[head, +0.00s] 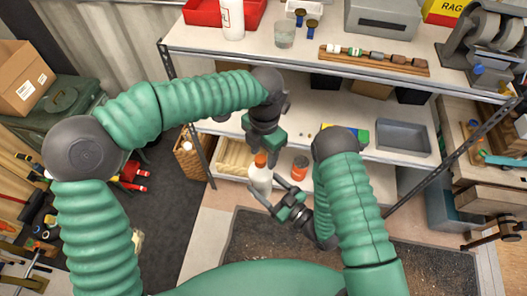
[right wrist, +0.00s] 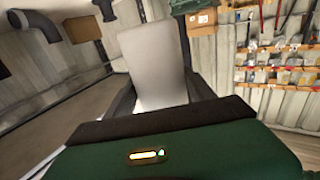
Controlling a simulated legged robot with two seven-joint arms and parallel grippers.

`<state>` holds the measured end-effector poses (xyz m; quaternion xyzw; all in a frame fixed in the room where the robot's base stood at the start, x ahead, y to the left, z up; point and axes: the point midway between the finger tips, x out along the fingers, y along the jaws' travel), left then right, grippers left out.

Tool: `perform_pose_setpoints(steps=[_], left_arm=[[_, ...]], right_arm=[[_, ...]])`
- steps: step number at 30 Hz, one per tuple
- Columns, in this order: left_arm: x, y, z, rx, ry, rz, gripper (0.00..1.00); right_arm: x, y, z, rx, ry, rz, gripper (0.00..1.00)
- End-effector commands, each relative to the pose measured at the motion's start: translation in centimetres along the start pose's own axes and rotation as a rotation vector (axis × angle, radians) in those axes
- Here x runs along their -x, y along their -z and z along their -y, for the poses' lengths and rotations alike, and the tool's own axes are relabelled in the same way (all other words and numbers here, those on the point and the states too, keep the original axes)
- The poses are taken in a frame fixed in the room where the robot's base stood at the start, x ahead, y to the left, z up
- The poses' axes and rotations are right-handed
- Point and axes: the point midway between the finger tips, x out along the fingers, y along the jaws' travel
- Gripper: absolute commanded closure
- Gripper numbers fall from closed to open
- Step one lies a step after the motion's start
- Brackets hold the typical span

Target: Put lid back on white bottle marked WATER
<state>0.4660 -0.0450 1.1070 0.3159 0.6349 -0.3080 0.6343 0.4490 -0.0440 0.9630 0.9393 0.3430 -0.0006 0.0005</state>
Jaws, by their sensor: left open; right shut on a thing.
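A white bottle (head: 262,181) is upright in front of the shelves, held between the fingers of my right gripper (head: 268,191). In the right wrist view its pale body (right wrist: 153,62) stands between the two dark fingers. An orange lid (head: 261,159) shows at the bottle's top; I cannot tell whether it is seated. My left gripper (head: 264,146) points down right above the lid, its jaws open. No WATER marking is readable on the held bottle.
Another white bottle (head: 231,18) with red marks stands on the top shelf (head: 310,42). A wooden rack (head: 375,60) lies there too. A dark mat (head: 260,240) covers the floor below.

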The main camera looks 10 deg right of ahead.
Motion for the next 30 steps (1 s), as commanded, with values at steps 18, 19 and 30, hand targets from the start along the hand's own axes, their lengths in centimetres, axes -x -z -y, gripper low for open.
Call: perform_pose_setpoints(steps=[18,19,30], left_arm=[[4.5,0.0,0.0,0.0,0.001,-0.001,0.51],[4.5,0.0,0.0,0.0,0.001,-0.001,0.51],[4.5,0.3,0.1,0.523,-0.005,-0.017,0.55]], right_arm=[[0.0,0.0,-0.1,0.0,-0.001,-0.001,1.0],[0.0,0.0,-0.1,0.0,-0.001,-0.001,1.0],[0.0,0.0,-0.1,0.0,-0.001,-0.001,1.0]])
